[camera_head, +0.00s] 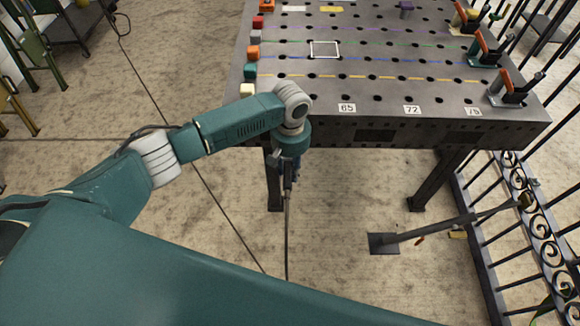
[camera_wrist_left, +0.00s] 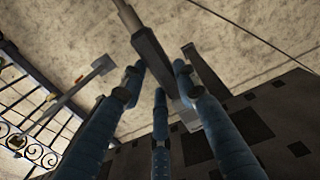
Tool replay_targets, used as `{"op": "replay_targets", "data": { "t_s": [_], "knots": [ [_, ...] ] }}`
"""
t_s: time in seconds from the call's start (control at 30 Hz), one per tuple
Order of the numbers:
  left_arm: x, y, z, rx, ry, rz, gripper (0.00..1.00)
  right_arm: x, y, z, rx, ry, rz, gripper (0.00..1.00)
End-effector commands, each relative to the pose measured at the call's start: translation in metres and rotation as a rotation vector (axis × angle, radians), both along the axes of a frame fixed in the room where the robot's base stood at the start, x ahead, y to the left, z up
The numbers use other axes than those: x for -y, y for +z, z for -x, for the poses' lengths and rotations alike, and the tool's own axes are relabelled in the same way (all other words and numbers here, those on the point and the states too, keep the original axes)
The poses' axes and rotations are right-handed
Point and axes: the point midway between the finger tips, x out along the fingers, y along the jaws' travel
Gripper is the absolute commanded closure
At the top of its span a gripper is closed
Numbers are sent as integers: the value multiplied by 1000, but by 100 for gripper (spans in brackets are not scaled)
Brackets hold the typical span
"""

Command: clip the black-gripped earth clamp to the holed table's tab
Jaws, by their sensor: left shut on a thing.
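The holed table (camera_head: 400,105) is dark steel and stands ahead; its front side and legs show. My left gripper (camera_head: 289,180) points down just in front of the table's front edge, near its left leg. In the left wrist view its blue fingers (camera_wrist_left: 158,85) are shut around a dark grey, bar-like piece, which I take for the earth clamp (camera_wrist_left: 150,48). A cable (camera_head: 287,235) hangs from the gripper to the floor. The clamp's jaws and black grips cannot be made out. The table's perforated dark side (camera_wrist_left: 265,115) is close by at lower right. I cannot pick out the tab.
Coloured blocks (camera_head: 252,52) line the table's left edge, and toggle clamps (camera_head: 512,88) its right side. A scroll gate (camera_head: 525,210) stands at right. A grey prop with a flat foot (camera_head: 384,243) leans toward it. The floor before the table is otherwise mostly clear.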

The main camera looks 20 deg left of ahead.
Motion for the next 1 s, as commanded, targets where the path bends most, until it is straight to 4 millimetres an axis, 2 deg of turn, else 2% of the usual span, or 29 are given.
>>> {"op": "replay_targets", "data": {
  "t_s": [1.0],
  "knots": [
    [-1,2,-7,0,0,1,100,2,11,0,0,1,2,60]
  ]
}}
